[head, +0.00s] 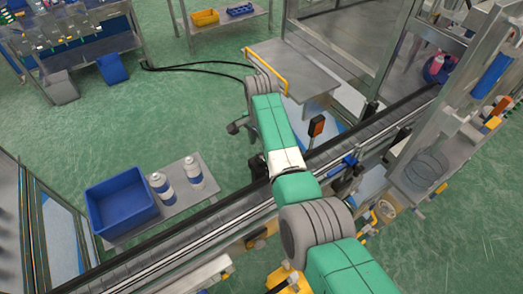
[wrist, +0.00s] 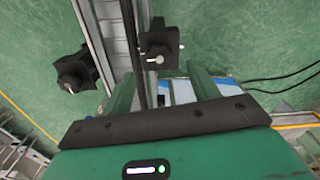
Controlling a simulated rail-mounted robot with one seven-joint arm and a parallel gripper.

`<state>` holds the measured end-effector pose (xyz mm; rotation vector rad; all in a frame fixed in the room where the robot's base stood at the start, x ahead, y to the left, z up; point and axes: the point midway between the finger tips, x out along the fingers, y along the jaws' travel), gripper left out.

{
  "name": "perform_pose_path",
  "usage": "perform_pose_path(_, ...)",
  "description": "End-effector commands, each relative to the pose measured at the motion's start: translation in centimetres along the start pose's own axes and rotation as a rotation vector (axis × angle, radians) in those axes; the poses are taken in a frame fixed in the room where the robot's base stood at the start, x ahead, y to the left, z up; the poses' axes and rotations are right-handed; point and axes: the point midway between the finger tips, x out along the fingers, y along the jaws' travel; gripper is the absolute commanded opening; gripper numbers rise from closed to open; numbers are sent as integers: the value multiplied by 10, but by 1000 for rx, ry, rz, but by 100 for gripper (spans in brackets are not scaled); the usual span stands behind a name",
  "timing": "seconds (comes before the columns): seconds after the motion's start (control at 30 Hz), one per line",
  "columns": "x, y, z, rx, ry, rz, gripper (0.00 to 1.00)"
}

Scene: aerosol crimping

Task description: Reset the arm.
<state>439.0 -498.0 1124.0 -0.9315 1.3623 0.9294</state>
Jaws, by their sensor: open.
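My gripper (wrist: 164,80) shows in the wrist view with its two green fingers apart and nothing between them. It points down over the conveyor area, with a black bracket-like part (wrist: 159,48) just beyond the fingers and another black part (wrist: 76,74) to the left. In the head view my green and grey arm reaches from the lower right across the conveyor (head: 180,243) towards the upper middle. The gripper itself is mostly hidden behind the arm's far end there.
Two white cans (head: 161,188) (head: 194,171) stand beside a blue bin (head: 121,203) on a low grey table left of the conveyor. A grey platform with a yellow rail (head: 293,66) lies near the arm's far end. A metal-framed machine (head: 440,150) stands right.

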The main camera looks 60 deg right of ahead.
Motion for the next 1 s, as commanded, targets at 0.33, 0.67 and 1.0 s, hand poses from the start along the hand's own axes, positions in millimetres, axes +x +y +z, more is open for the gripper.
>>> perform_pose_path(0.33,-33,0,0,1,0,1,59)
perform_pose_path(0.67,-33,0,0,1,0,1,59)
perform_pose_path(1.0,-46,-24,18,-89,56,-93,59)
